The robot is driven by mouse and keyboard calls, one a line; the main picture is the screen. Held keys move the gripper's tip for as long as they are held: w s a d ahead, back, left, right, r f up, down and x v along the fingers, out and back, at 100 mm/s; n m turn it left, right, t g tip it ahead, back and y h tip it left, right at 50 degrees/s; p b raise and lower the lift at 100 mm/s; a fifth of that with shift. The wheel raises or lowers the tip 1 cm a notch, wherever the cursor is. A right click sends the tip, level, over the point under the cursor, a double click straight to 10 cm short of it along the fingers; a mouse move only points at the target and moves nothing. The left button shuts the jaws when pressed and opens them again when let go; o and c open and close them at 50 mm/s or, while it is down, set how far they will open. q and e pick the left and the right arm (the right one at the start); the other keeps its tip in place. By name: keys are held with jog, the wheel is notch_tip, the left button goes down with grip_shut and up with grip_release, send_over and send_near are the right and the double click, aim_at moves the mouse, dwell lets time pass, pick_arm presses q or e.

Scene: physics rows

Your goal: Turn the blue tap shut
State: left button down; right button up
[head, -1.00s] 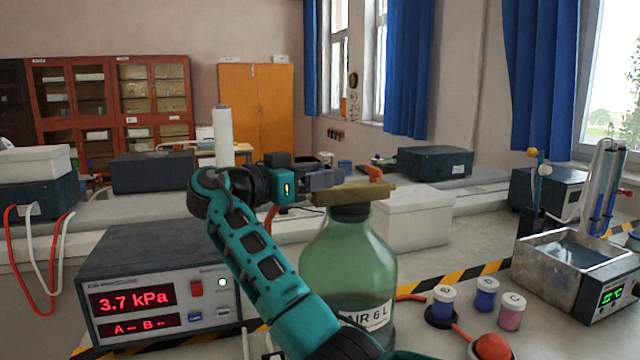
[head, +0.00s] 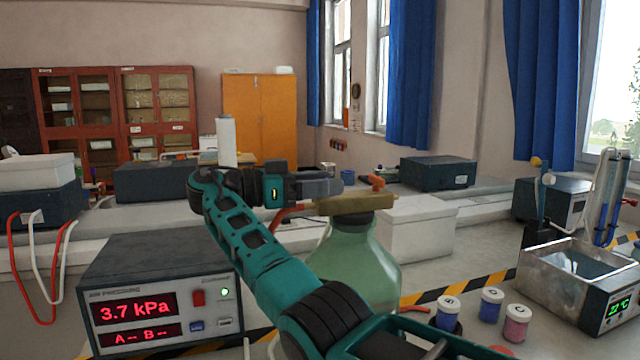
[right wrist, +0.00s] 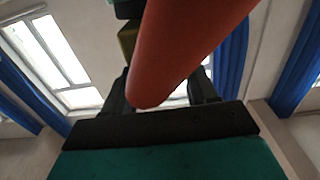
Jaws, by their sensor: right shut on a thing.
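A green glass bottle (head: 352,255) stands on the bench with a brown stopper block (head: 350,205) on top. An orange tap (head: 376,183) sits on the block's right part. My right gripper (head: 325,186) is at the block's left part, shut on the blue tap, which the fingers hide. In the right wrist view, the fingers (right wrist: 160,92) stand behind a thick orange-red tube (right wrist: 190,45) that hides what is between them. My right arm covers the bottle's lower left and its label. My left gripper is not in view.
A pressure meter (head: 160,289) reading 3.7 kPa stands at the left. A red hose (head: 287,212) runs by the bottle neck. A white box (head: 418,230) is behind it. Small lidded jars (head: 491,305) and a metal water bath (head: 560,298) are at the right.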

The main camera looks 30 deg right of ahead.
jog(key=shift+d, duration=0.1)
jog(key=o, duration=1.1)
jog(key=shift+c, duration=0.2)
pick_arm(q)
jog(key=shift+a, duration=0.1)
